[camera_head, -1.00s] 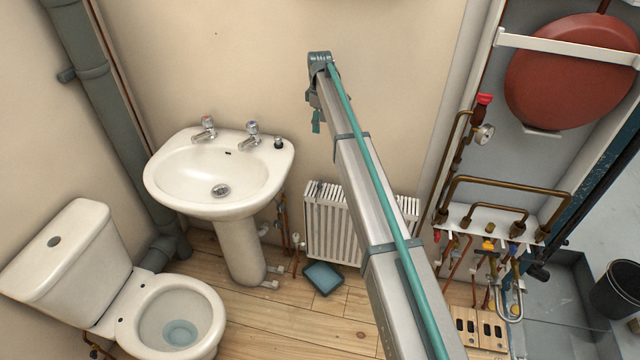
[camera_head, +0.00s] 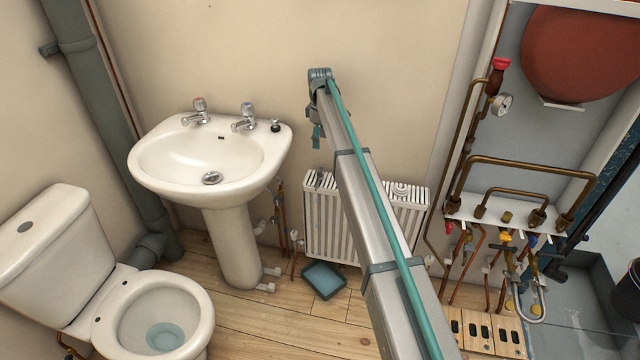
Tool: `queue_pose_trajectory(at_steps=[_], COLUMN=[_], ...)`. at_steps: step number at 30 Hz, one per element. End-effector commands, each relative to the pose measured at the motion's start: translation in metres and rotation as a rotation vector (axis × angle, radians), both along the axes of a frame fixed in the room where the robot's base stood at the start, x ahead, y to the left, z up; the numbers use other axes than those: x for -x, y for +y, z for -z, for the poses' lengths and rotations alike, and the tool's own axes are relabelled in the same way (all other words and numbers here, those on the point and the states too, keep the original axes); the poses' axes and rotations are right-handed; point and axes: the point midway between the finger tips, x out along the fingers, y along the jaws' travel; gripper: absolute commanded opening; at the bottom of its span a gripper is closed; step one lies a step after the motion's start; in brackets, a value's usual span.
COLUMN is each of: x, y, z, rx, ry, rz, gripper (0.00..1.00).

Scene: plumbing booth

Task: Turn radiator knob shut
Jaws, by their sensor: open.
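A white radiator (camera_head: 318,222) stands against the beige wall, right of the basin, its middle hidden behind my arm. A small white valve knob (camera_head: 294,235) sits on a copper pipe beside the radiator's lower left corner. A small pale fitting (camera_head: 430,261) shows near its lower right end. My gripper (camera_head: 317,139) appears as a small teal and grey end hanging at the far end of my arm, above the radiator's top left. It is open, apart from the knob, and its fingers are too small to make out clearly.
A basin (camera_head: 205,158) on a pedestal and a toilet (camera_head: 150,310) stand to the left. A teal tray (camera_head: 324,280) lies on the wooden floor before the radiator. Copper pipework (camera_head: 520,165) and a red tank (camera_head: 580,50) are at the right.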

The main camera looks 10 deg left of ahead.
Motion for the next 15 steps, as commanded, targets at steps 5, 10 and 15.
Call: queue_pose_trajectory(at_steps=[5, 10, 15], x=[0.000, 0.001, 0.002], y=[0.000, 0.000, 0.000], z=[0.027, 0.036, 0.060], rx=[0.000, 0.001, 0.002], ry=[0.001, 0.004, 0.006], rz=[0.000, -0.001, -0.001], gripper=[0.67, 0.67, 0.67])
